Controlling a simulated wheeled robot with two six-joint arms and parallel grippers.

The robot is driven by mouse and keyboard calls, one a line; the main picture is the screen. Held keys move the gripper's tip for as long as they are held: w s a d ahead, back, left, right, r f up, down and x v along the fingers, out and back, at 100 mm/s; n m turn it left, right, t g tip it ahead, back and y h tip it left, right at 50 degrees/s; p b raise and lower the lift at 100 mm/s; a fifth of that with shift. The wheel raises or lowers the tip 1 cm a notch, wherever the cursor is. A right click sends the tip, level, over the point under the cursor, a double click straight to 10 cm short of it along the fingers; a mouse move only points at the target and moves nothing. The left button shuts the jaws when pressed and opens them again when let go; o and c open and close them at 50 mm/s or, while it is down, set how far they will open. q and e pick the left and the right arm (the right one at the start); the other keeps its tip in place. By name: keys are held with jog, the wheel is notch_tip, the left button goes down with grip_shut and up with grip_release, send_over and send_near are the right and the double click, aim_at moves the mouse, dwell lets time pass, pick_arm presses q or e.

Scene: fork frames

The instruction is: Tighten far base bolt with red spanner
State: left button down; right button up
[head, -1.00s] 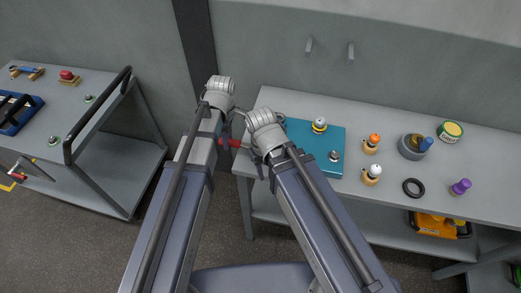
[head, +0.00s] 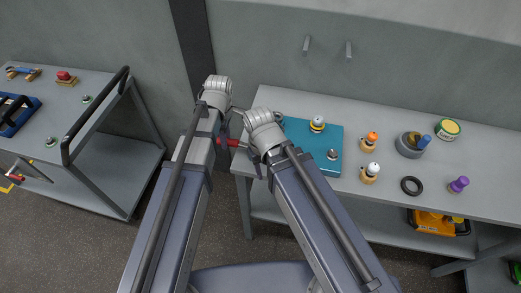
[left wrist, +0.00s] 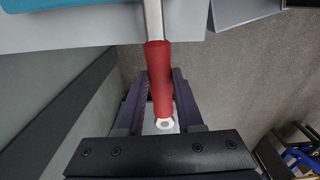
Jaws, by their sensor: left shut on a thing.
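The red spanner's handle (head: 237,143) shows between my two wrists, at the left end of the bench. In the left wrist view the red handle (left wrist: 159,75) lies between the jaws of my left gripper (left wrist: 160,100), which is shut on it. Its pale shaft (left wrist: 153,18) runs toward the bench edge; its head is out of that view. A teal plate (head: 300,132) lies on the bench, with a yellow-and-black piece with a pale top (head: 317,124) and a small grey bolt (head: 333,154). My right wrist hides the plate's left part. My right gripper (head: 257,166) is mostly hidden beneath its wrist.
Right of the plate, the grey bench (head: 400,125) holds an orange-topped piece (head: 370,141), a white-topped piece (head: 370,172), a grey pot (head: 409,145), a black ring (head: 411,186), a green tin (head: 448,129) and a purple piece (head: 458,185). A trolley (head: 105,108) stands left.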

pick_arm(q)
jog(key=shift+w, duration=0.1)
jog(key=w+d+m, duration=0.3)
jog(key=w+m, duration=0.2)
jog(key=m, duration=0.1)
jog(key=shift+w+d, duration=0.15)
jog(key=shift+w, duration=0.05)
dwell(1.3)
jog(key=shift+s+a, duration=0.3)
jog(key=shift+s, duration=0.05)
jog(key=c, duration=1.1)
grip_release()
jog(key=shift+n, duration=0.3)
jog(key=shift+c, duration=0.2)
grip_shut()
